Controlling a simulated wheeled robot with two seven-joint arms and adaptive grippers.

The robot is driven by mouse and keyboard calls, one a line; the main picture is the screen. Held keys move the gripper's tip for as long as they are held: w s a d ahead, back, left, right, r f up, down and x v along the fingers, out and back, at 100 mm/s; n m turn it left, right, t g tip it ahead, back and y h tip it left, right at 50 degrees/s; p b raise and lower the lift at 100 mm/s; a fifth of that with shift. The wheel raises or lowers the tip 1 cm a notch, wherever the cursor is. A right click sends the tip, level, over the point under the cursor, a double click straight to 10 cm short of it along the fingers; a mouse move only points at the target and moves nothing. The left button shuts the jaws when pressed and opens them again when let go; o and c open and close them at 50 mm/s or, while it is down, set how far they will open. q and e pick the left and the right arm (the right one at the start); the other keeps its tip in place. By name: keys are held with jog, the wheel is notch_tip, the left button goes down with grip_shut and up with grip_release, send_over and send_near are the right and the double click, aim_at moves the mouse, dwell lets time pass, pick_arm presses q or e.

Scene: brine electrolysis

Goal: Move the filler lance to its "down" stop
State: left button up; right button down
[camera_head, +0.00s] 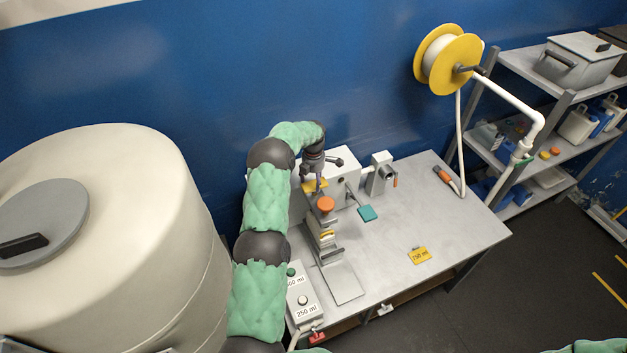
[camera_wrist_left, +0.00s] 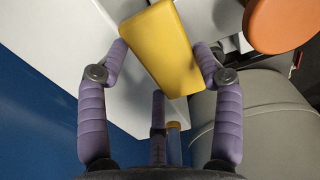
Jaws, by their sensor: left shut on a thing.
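The filler stands on the bench as a light grey box (camera_head: 343,166) with an orange round knob (camera_head: 325,204) in front. A yellow block-shaped handle (camera_head: 317,185) sits at its upper left, and it fills the middle of the left wrist view (camera_wrist_left: 160,48). My left gripper (camera_head: 309,178) reaches down to this handle from above. In the left wrist view its purple fingers lie on either side of the handle, shut on it. The orange knob also shows at the wrist view's top right (camera_wrist_left: 280,22). The lance tube itself is hard to make out. My right gripper is not in view.
A large cream tank (camera_head: 110,220) stands at the left. A box with volume labels (camera_head: 303,300) lies at the bench's front left. A teal-tipped lever (camera_head: 367,213) sticks out from the filler. The bench (camera_head: 450,225) is mostly clear at right, apart from a yellow "750 ml" tag (camera_head: 419,255).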

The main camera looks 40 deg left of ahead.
pick_arm(q)
jog(key=shift+s+d+f, duration=0.1)
jog(key=shift+d+f, duration=0.05)
jog(key=shift+f, duration=0.2)
jog(key=o, duration=1.6)
jog(key=shift+o, duration=0.5)
jog(key=shift+r, duration=0.2)
notch_tip(320, 180, up, 12)
jog(key=shift+f, duration=0.15)
